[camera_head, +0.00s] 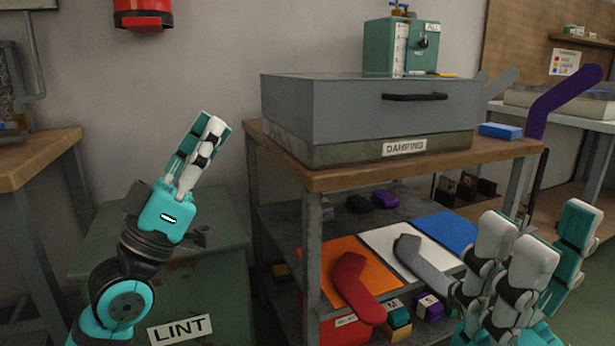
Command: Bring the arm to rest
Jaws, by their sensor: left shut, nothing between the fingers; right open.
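My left gripper (212,128) is at the left, raised and pointing up in front of the wall, above the green bin with the LINT label. Its fingers are shut together with nothing between them. My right gripper (537,222) is at the lower right, in front of the shelf unit. Its fingers are spread open and empty. Neither gripper touches anything that I can see.
A wooden-topped bench (335,179) carries a grey DAMPING box (340,115). Below lie a red sock shape (353,287) and a grey one (420,260). A purple sock shape (562,95) stands at the right. The LINT bin (225,265) is below my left gripper.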

